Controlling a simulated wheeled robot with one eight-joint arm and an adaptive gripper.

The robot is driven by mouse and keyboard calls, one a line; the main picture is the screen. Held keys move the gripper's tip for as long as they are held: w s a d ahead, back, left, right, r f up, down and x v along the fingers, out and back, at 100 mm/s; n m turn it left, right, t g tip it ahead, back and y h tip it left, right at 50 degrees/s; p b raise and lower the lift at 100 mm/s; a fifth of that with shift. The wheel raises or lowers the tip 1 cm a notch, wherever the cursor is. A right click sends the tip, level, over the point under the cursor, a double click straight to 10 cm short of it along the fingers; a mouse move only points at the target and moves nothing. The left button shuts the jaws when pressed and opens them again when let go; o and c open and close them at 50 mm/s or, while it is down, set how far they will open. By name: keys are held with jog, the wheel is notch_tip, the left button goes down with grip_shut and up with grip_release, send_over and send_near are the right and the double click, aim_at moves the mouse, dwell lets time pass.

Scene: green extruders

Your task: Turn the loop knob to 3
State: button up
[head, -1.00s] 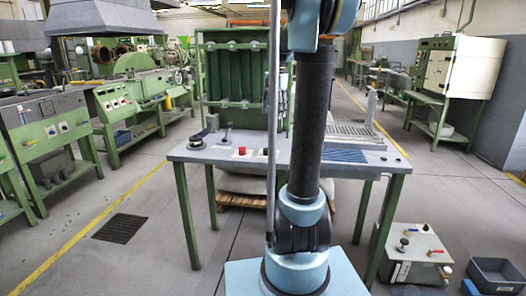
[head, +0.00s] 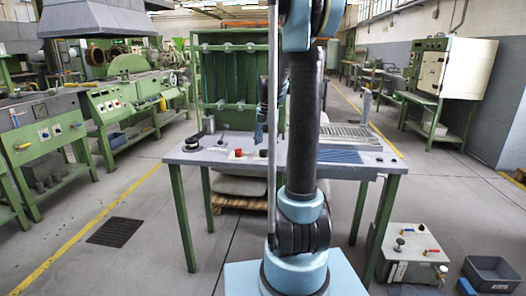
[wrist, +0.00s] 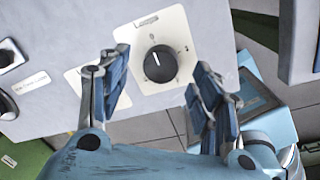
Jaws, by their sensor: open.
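A round black knob (wrist: 159,63) with a white pointer line sits on a cream plate (wrist: 178,28) in the wrist view. The pointer aims up and slightly left in that picture. The marks around the knob are too small to read, so I cannot tell its setting. My gripper (wrist: 157,88) is open and empty, with one blue finger on each side of the knob's near edge. In the head view my gripper (head: 259,133) hangs low over the workbench (head: 215,157), close to a small black knob (head: 263,153). I see no clear contact with the knob.
A red button (head: 238,153) lies left of the gripper on the bench. A dark lever fitting (head: 192,144) stands at the bench's left end. A green frame (head: 225,85) rises behind. A second pale plate (wrist: 75,80) is partly hidden by the left finger.

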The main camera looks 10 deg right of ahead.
aim_at(265, 150)
jog(key=shift+w+f, duration=0.1)
jog(key=shift+f, duration=1.65)
